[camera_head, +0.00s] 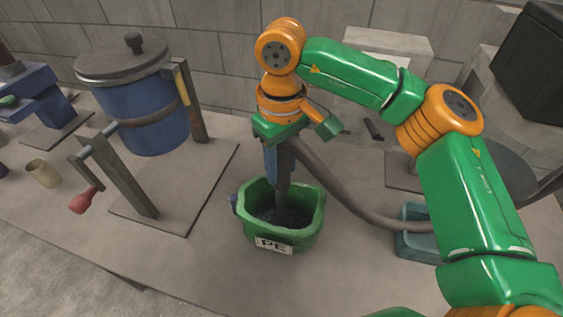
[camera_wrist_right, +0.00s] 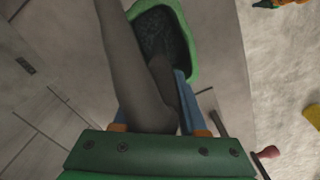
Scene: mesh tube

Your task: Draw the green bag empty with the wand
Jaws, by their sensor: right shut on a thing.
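The green bag (camera_head: 250,225) stands open on the table in the middle of the head view, with a white "PE" label on its front. Dark grainy material (camera_head: 290,217) lies inside it. My right gripper (camera_head: 275,165) is above the bag, its blue fingers shut on the dark grey wand (camera_head: 284,180). The wand points down into the bag's mouth; I cannot tell how deep its tip sits. In the right wrist view the wand (camera_wrist_right: 160,85) lies between the fingers and partly covers the bag (camera_wrist_right: 190,30). My left gripper is out of view.
A grey hose (camera_head: 345,200) runs from the wand to a blue-green box (camera_head: 412,240) at the right. A blue lidded drum (camera_head: 155,120) and a red-handled crank (camera_head: 115,175) stand left. A small cup (camera_head: 43,173) is farther left.

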